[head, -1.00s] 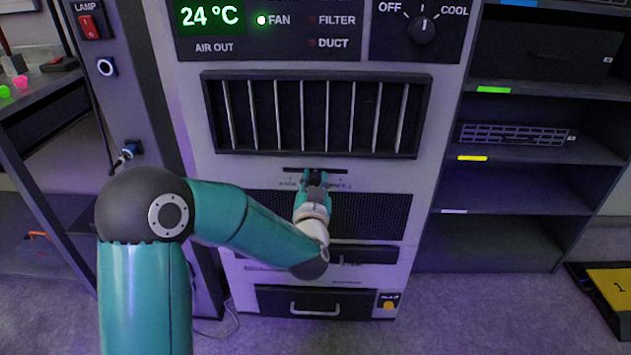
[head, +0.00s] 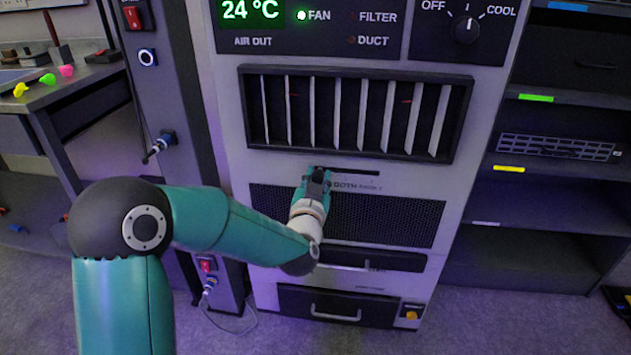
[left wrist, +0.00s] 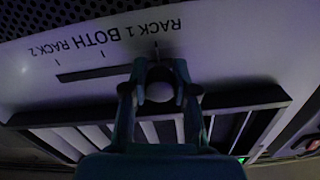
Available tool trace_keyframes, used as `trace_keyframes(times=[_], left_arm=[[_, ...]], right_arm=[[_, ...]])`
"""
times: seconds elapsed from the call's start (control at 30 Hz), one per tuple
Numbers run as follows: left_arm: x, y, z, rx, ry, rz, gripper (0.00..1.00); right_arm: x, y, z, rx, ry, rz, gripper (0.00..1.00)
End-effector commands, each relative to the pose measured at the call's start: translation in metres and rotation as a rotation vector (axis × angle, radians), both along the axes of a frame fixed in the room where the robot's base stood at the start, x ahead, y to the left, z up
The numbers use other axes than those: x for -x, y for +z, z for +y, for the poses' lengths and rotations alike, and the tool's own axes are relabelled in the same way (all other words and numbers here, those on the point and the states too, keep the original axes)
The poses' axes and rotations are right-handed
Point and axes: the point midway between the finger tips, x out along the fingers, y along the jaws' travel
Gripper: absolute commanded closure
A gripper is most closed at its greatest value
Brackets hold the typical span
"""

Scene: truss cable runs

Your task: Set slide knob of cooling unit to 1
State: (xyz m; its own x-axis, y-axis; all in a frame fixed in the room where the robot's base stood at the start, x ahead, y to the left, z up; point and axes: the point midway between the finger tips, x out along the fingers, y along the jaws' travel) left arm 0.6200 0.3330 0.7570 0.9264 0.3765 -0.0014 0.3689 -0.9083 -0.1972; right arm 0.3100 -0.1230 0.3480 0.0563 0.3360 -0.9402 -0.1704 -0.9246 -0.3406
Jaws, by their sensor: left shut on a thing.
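The cooling unit (head: 440,185) is a pale cabinet in the head view. Its dark slide slot (head: 358,172) runs below the vent grille. My left gripper (head: 318,174) is at the slot's left end, in front of the knob. In the left wrist view, which is upside down, my left gripper (left wrist: 160,92) is shut on the round slide knob (left wrist: 159,91). The knob lines up with the RACK 1 tick; the BOTH and RACK 2 ticks are clear of it. My right gripper is in neither view.
A rotary knob (head: 466,31) points between OFF and COOL at the upper right. The vent grille (head: 355,112) is above the slot, a perforated panel (head: 385,219) below it. A dark shelf (head: 540,187) stands right, and a workbench (head: 60,90) with small coloured things is left.

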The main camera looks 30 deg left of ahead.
Motion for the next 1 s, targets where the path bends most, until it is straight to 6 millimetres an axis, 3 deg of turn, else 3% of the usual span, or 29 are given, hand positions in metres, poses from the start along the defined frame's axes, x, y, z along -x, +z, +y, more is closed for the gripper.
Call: trace_keyframes(times=[0.2,0.23,0.37,0.77,1.0], left_arm=[[-0.001,0.001,0.003,0.0,0.008,-0.003,1.0],[-0.001,0.001,0.004,0.0,0.008,-0.003,0.69],[-0.001,0.001,0.003,0.0,0.007,-0.004,0.47],[0.003,0.001,0.0,0.0,0.003,-0.003,0.46],[0.033,0.001,-0.013,0.0,0.002,-0.002,0.46]], right_arm=[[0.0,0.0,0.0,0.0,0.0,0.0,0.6],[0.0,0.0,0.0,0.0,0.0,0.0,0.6],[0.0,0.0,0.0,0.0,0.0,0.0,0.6],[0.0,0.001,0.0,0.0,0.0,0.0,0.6],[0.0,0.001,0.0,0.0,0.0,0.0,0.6]])
